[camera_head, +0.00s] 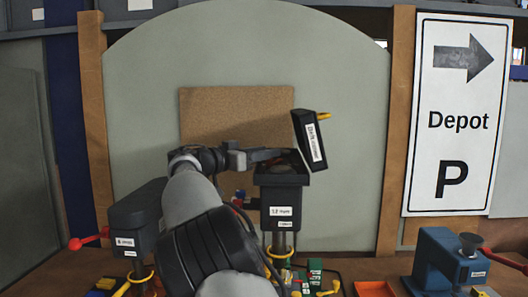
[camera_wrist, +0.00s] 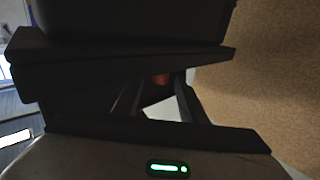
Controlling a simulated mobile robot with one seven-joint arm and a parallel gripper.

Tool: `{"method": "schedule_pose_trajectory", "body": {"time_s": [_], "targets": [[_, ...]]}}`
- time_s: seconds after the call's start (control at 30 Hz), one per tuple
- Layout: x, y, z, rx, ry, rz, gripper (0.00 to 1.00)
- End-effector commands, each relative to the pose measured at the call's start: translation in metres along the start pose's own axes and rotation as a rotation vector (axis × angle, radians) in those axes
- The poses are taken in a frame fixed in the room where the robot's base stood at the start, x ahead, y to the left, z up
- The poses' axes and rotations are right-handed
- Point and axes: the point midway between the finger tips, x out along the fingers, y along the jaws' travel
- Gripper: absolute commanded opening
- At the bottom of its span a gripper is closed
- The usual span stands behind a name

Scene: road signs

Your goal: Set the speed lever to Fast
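My gripper (camera_head: 276,156) reaches right, against or just above the top of a black machine head (camera_head: 281,197) with a white label on its front. A black labelled lid-like part (camera_head: 311,141) stands tilted at its right, with a yellow tip (camera_head: 323,116). A red-knobbed lever (camera_head: 88,240) sticks out left from a dark grey labelled machine (camera_head: 139,219). A red handle (camera_head: 506,260) sits on a blue machine (camera_head: 444,262) at the right. I cannot read which lever is the speed lever, nor any Fast mark. Dark shapes crowd the wrist view; my finger gap is unclear there.
A brown board (camera_head: 236,108) hangs on the grey arched panel (camera_head: 340,70) behind. A white Depot sign (camera_head: 457,150) stands at the right. Small coloured pieces and an orange tray (camera_head: 375,288) lie on the brown tabletop.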

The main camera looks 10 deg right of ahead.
Motion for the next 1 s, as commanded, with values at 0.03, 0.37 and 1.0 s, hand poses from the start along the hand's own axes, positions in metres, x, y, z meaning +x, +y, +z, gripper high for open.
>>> {"method": "schedule_pose_trajectory", "body": {"time_s": [0.03, 0.37, 1.0], "targets": [[0.000, 0.000, 0.000, 0.000, 0.000, 0.000, 0.38], [0.000, 0.000, 0.000, 0.000, 0.000, 0.000, 0.09], [0.005, 0.012, 0.010, 0.005, -0.002, -0.107, 0.00]]}}
